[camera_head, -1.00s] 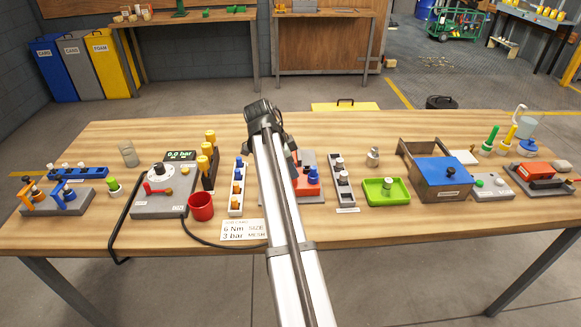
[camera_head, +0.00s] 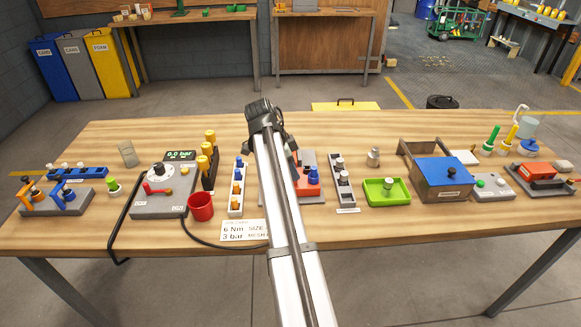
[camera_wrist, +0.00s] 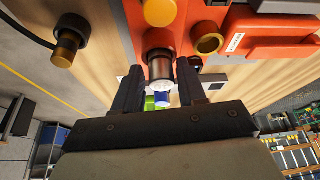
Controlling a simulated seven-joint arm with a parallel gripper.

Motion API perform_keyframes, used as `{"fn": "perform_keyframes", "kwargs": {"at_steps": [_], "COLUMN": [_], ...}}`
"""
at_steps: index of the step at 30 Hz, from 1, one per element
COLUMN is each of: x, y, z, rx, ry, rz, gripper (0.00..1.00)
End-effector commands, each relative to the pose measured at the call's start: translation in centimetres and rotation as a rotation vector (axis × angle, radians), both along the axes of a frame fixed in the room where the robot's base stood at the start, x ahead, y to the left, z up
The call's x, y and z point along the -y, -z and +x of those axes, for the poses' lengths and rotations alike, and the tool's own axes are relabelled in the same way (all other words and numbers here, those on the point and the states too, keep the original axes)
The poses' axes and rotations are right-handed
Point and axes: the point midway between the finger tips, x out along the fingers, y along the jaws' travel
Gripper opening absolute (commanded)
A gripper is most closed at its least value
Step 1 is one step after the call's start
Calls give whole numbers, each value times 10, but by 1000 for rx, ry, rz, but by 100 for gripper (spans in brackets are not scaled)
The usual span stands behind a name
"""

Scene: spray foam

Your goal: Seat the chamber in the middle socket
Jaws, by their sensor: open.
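In the wrist view, the chamber (camera_wrist: 160,70), a dark cylinder with a pale metal end and whitish tip, stands at the red block (camera_wrist: 180,38). It is in line with the middle position, between a yellow-orange round part and an open brass-rimmed socket (camera_wrist: 208,44). My gripper (camera_wrist: 162,92) is open, with one dark finger on each side of the chamber and gaps between. How deep the chamber sits is hidden. In the head view, my arm covers most of the gripper and part of the red block (camera_head: 305,190).
A black cylinder with a brass end (camera_wrist: 69,45) stands beside the block in the wrist view. In the head view, a white rack (camera_head: 236,205) is left of my arm. A grey rack (camera_head: 343,190) and green tray (camera_head: 387,197) are to the right. The front table strip is mostly clear.

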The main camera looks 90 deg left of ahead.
Motion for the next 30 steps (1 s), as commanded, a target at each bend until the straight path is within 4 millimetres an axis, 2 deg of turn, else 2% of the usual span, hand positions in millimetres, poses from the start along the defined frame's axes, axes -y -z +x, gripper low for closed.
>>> {"fn": "perform_keyframes", "kwargs": {"at_steps": [15, 22, 30], "x": [4, 5, 5], "y": [-89, -109, -113], "z": [-36, -44, -46], "rx": [4, 4, 4], "ry": [-1, -1, -1], "rz": [6, 5, 5], "gripper": [52, 52, 52]}}
